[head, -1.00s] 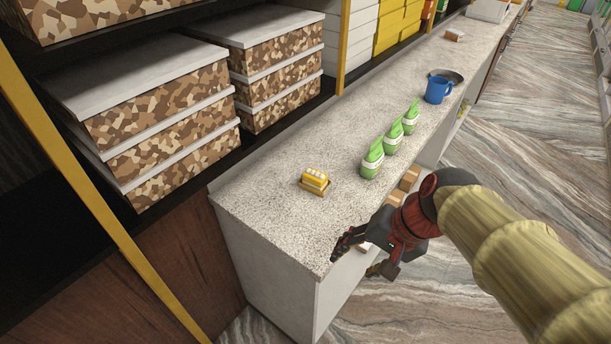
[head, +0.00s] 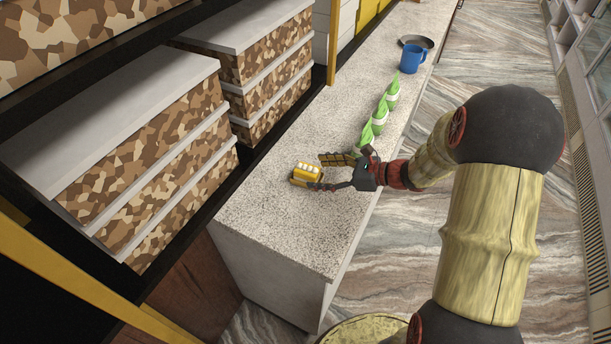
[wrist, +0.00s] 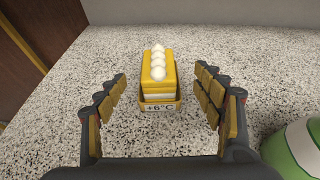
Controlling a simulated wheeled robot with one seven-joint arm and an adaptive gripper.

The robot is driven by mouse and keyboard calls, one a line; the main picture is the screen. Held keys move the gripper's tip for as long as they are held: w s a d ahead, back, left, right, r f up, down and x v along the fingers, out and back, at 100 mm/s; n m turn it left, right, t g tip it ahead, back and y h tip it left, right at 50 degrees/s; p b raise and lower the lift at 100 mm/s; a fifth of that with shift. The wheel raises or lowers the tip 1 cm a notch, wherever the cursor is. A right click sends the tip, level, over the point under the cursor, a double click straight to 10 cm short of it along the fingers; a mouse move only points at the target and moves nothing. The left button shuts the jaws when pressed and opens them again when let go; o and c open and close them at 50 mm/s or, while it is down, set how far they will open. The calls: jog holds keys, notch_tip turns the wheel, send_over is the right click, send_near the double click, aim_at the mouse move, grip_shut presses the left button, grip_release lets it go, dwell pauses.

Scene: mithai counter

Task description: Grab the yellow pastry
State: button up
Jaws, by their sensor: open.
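The yellow pastry (head: 308,169) sits on the speckled counter near its front end. In the wrist view the yellow pastry (wrist: 158,72) is a small layered block topped with a row of white cream dollops. It stands in a holder (wrist: 158,106) with a "+6°C" label facing me. My gripper (head: 324,172) is open, low over the counter to the right of the pastry. In the wrist view my gripper (wrist: 163,95) has its fingers spread to either side, with the pastry centred between and just beyond them, nothing held.
Several green-and-white items (head: 366,137) stand in a row behind my gripper; one (wrist: 299,146) shows close at right in the wrist view. A blue mug (head: 412,60) and dark dish (head: 416,41) stand farther back. Camouflage-patterned boxes (head: 170,170) fill the left shelf. The counter (head: 280,228) in front is bare.

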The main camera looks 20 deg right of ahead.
aim_at(307, 173)
jog(key=b+x, duration=0.1)
jog(key=x, duration=0.2)
jog(key=shift+a+f+b, duration=0.25)
jog(key=shift+f+b, duration=0.15)
jog(key=shift+f, duration=0.15)
jog(key=shift+w+a+f, duration=0.1)
jog(key=shift+w+a, duration=0.4)
jog(key=c, duration=1.3)
